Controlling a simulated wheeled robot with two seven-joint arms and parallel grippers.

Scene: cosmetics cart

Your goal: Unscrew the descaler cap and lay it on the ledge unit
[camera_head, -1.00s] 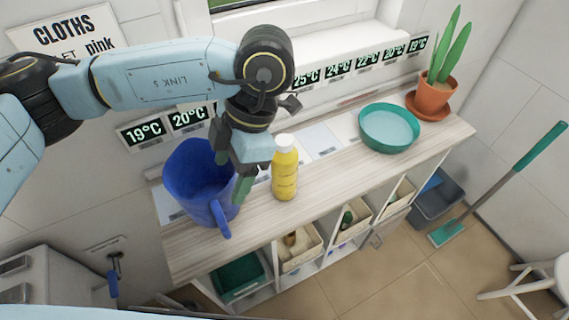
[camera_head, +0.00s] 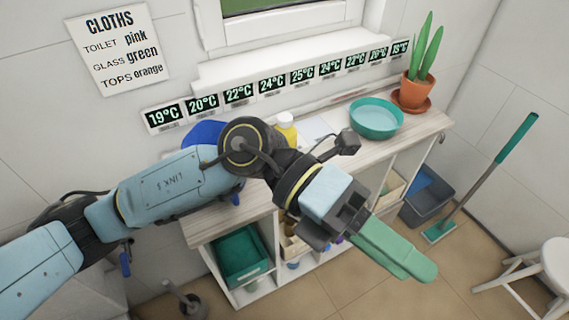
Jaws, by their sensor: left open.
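The descaler bottle (camera_head: 290,134) is yellow and stands on the ledge unit (camera_head: 424,122), with its lower part hidden behind my left arm. Its white cap (camera_head: 286,119) sits on top of the bottle. My left gripper (camera_head: 418,268) has green fingers and is open, with nothing seen between them. It hangs in front of the ledge unit, to the right of the bottle and well apart from it, pointing down and right. My right gripper is out of view.
A blue jug (camera_head: 203,131) stands left of the bottle, mostly hidden by my arm. A teal bowl (camera_head: 377,119) and a potted plant (camera_head: 415,92) stand to the right. Green and beige bins fill the cubbies below. A broom (camera_head: 488,180) leans by a grey bin (camera_head: 428,203).

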